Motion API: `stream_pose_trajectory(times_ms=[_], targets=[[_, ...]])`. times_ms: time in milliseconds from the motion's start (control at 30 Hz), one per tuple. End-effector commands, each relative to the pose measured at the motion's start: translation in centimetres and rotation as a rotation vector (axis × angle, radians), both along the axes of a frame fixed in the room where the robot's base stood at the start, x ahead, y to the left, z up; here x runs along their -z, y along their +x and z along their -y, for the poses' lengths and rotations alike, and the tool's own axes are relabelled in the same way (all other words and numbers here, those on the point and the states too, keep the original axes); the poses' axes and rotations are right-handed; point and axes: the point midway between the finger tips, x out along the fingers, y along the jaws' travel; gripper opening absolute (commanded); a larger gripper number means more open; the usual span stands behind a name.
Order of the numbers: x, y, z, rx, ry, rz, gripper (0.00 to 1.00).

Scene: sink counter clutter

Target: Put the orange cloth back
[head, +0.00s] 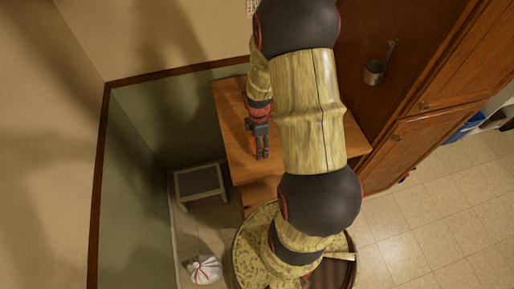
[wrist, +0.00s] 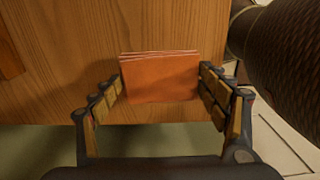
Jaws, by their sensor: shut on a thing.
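The orange cloth (wrist: 160,80) is a folded, flat square in the middle of the wrist view, with its layered edge at the top. My gripper (wrist: 160,88) has one finger on each side of it and is shut on it. Behind the cloth is the wooden counter top (wrist: 60,50); I cannot tell whether the cloth touches it. In the head view my gripper (head: 262,154) points down over the left part of the wooden counter (head: 229,120). The cloth cannot be made out there.
A dark rounded object (wrist: 280,45) stands close to the right finger in the wrist view. In the head view a small grey stool (head: 198,184) and a tied white bag (head: 204,269) are on the floor at left. A metal cup (head: 374,72) is by the wooden cabinet (head: 420,100).

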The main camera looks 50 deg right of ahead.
Motion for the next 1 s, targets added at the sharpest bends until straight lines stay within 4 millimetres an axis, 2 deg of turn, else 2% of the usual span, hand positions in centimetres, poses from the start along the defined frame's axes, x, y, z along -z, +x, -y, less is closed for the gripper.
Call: stream_pose_trajectory(times_ms=[267, 667, 700, 1000], targets=[[3.5, 0.5, -0.2, -0.001, 0.002, -0.003, 0.51], [4.1, 0.5, -0.2, -0.001, 0.001, -0.001, 0.51], [4.0, 0.5, -0.2, -0.001, 0.001, -0.001, 0.77], [4.0, 0.5, -0.2, -0.001, 0.001, -0.001, 0.93]])
